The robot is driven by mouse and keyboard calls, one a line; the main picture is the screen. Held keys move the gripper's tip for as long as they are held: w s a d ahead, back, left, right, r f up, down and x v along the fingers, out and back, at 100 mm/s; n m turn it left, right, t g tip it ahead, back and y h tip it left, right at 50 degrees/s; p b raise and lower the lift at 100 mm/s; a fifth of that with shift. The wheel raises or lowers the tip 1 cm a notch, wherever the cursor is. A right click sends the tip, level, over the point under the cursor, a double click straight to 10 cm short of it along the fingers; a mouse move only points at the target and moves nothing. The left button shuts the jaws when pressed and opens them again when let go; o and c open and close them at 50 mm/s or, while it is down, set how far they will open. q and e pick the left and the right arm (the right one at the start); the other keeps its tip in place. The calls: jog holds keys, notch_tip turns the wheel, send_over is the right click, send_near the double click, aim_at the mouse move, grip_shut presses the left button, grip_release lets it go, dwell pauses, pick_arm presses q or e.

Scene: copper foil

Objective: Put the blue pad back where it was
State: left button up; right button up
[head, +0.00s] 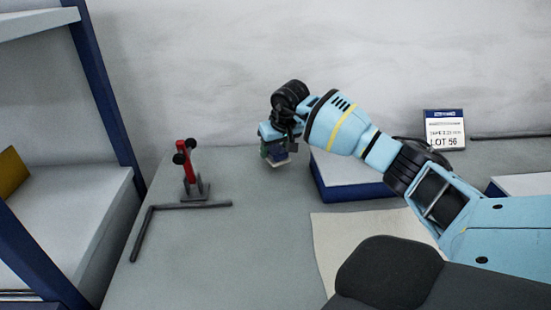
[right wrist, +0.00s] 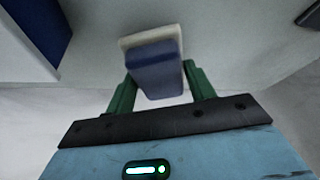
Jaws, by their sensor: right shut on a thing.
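The blue pad (right wrist: 158,72) has a dark blue face and a pale off-white layer along one side. In the right wrist view it sits between the two green fingers of my right gripper (right wrist: 157,85). In the head view the right gripper (head: 275,150) points down over the back middle of the table, shut on the pad. Only a small part of the pad, with a pale edge, shows there below the fingers. It looks held above the table, but the height is hard to tell. My left gripper is in neither view.
A red and black clamp (head: 188,166) stands on the grey table, left of the gripper. A dark L-shaped bar (head: 185,206) lies in front of it. A blue-sided block with a white top (head: 340,170), a LOT 56 sign (head: 444,130) and a beige sheet (head: 335,240) are right. Shelving (head: 75,215) stands left.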

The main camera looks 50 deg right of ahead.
jog(key=shift+f, duration=1.75)
jog(key=shift+f, duration=0.2)
jog(key=o, duration=1)
jog(key=shift+c, duration=0.2)
jog(key=shift+r, duration=0.1)
jog(key=shift+s+r, duration=0.1)
jog(key=shift+r, duration=0.35)
jog(key=v, duration=1.1)
jog(key=shift+r, duration=0.1)
